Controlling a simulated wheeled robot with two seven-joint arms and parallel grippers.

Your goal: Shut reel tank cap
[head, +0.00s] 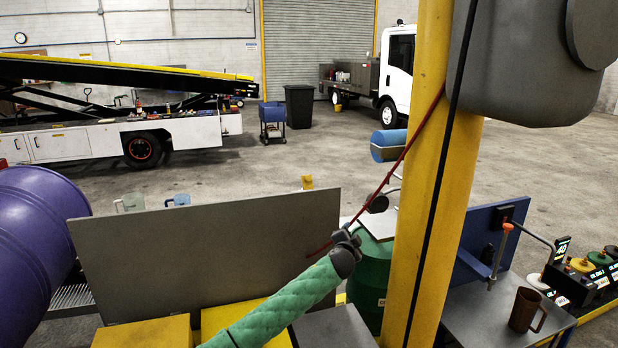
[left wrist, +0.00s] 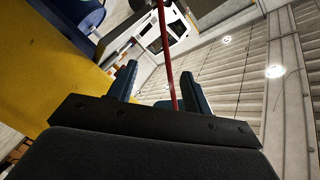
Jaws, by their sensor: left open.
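My left gripper (head: 345,240) is at the end of the green-sleeved arm, in front of the grey panel and left of the yellow post. In the left wrist view its two dark blue fingers (left wrist: 160,88) stand apart. A thin red line (head: 408,147) slants past the post to the gripper; it also shows between the fingers in the left wrist view (left wrist: 167,55). A blue cylinder (head: 388,145) sits left of the post. A large dark grey housing (head: 520,65) hangs at the upper right. I cannot tell which is the reel tank, and no cap is clearly seen. My right gripper is out of view.
The yellow post (head: 430,190) stands close in front. The grey panel (head: 210,255), a purple drum (head: 35,250) and a green drum (head: 370,270) crowd the left and middle. A bench with a brown mug (head: 525,310) is at right. Open floor lies behind.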

